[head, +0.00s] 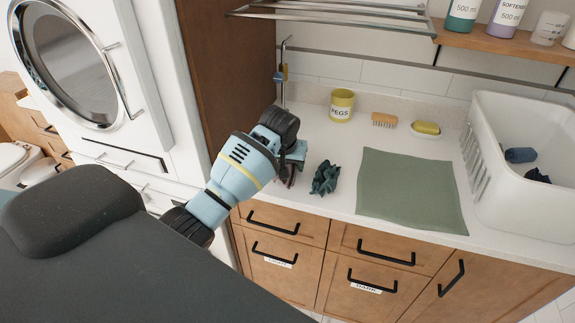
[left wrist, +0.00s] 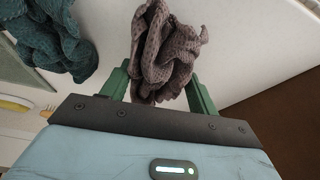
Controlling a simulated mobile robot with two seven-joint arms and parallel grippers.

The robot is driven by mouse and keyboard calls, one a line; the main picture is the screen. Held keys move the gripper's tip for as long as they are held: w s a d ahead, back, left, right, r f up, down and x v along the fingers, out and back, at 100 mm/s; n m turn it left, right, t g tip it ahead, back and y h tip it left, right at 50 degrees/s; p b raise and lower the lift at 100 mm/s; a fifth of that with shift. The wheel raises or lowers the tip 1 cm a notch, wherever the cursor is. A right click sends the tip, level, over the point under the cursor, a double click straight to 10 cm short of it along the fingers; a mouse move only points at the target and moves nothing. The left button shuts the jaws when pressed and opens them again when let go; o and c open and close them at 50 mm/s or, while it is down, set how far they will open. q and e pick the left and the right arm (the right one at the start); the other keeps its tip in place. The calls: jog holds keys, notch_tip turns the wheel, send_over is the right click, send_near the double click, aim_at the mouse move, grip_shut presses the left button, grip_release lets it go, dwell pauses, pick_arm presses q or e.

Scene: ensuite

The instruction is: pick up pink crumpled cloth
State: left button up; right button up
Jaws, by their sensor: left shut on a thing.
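A crumpled cloth of dull mauve-pink waffle fabric (left wrist: 165,50) sits between the two green fingers of my left gripper (left wrist: 160,88) in the left wrist view. The fingers press on it from both sides. In the head view my left gripper (head: 294,160) is at the left end of the white counter. Only a small dark edge of the pink cloth (head: 289,179) shows there; the gripper hides the rest. I cannot tell whether the cloth still touches the counter. My right gripper is not in view.
A crumpled dark teal cloth (head: 325,178) lies just right of the left gripper. A green mat (head: 410,190), yellow pegs pot (head: 342,105), brush (head: 384,120), sponge on a dish (head: 426,129) and white basket (head: 530,195) are on the counter. A tall brown panel (head: 232,65) stands left.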

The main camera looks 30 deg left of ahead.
pick_arm(q)
jog(key=shift+r, duration=0.45)
notch_tip(320, 180, up, 2)
jog(key=shift+r, duration=0.15)
jog(key=s+d+r, duration=0.1)
jog(key=s+d, duration=0.1)
jog(key=s, duration=1.4)
jog(key=shift+d+r, duration=0.15)
